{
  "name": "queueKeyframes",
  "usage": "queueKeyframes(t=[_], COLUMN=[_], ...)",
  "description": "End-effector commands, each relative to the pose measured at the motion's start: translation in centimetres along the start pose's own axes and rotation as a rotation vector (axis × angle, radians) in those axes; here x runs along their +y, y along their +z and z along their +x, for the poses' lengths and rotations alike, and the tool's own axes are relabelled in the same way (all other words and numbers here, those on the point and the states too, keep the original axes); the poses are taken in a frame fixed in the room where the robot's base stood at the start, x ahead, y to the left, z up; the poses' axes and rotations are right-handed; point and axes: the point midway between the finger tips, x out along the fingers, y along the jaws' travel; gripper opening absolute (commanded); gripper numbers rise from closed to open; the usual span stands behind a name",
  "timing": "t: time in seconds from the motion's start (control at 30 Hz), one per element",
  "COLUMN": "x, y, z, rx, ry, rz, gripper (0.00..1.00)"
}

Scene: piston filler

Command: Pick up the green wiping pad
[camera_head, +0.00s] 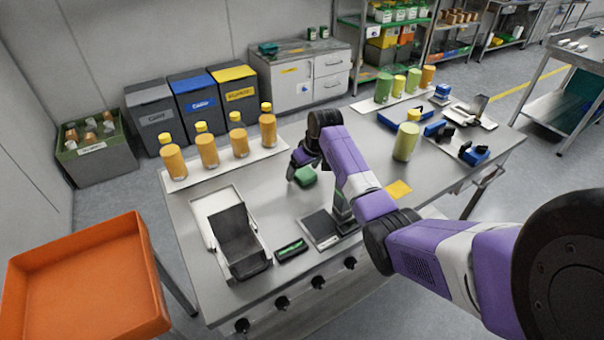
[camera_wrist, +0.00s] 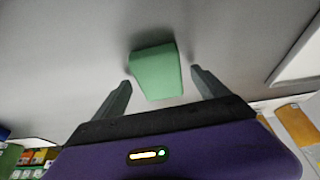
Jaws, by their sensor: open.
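The green wiping pad (camera_head: 305,176) lies on the grey steel table (camera_head: 270,208), near its middle. In the wrist view the pad (camera_wrist: 156,72) is a plain green block. My gripper (camera_wrist: 160,92) is open, with one finger on each side of the near end of the pad, and a gap shows on both sides. In the head view my gripper (camera_head: 303,160) is partly hidden behind my arm, close above the pad. Whether the fingers are level with the pad is hard to tell.
Several orange bottles (camera_head: 207,150) stand on a white tray at the table's left back. A dark tilted holder (camera_head: 236,235) and a flat scale (camera_head: 325,228) are at the front. A yellow-green bottle (camera_head: 406,140) stands right of my arm. Bare table surrounds the pad.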

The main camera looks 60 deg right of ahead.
Motion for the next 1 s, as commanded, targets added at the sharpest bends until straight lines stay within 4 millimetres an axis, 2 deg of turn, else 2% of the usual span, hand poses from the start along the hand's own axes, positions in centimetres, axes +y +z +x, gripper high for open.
queueKeyframes(t=[0.83,1.0], x=[-0.04,-0.03], y=[0.22,0.22], z=[0.46,0.45], rx=[-0.001,-0.001], ry=[-0.001,0.000], rz=[0.000,0.000], gripper=[0.85,0.51])
